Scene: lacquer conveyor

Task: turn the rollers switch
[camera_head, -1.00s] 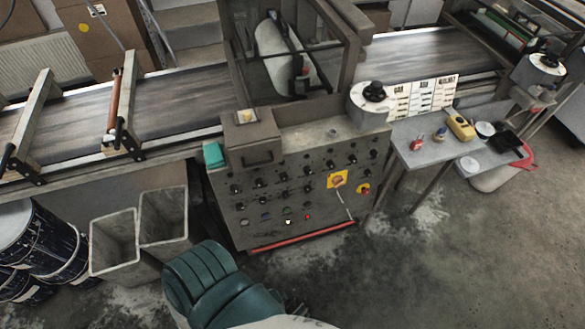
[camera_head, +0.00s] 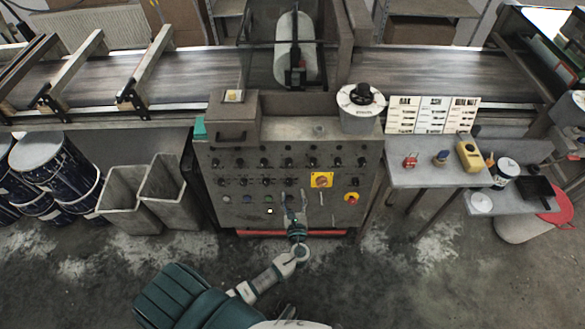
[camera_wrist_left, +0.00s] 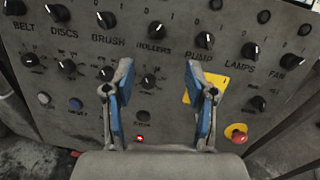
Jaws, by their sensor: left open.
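The rollers switch (camera_wrist_left: 156,29) is a black knob with a white pointer mark, directly above the printed word ROLLERS in the left wrist view. In the head view it is the middle knob (camera_head: 289,162) of the upper row on the grey control panel (camera_head: 225,225). My left gripper (camera_wrist_left: 157,75) is open and empty in front of the panel. Its two fingers, with blue pads, frame the area below the ROLLERS label. In the head view the left gripper (camera_head: 291,205) is below the knob rows. Whether it touches the panel cannot be told. My right gripper is out of view.
Neighbouring knobs sit close by, such as the brush knob (camera_wrist_left: 105,20) and pump knob (camera_wrist_left: 205,40). A red emergency button (camera_wrist_left: 237,134) is at lower right. Grey bins (camera_head: 122,200) stand left of the panel; a side table (camera_head: 420,176) stands right.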

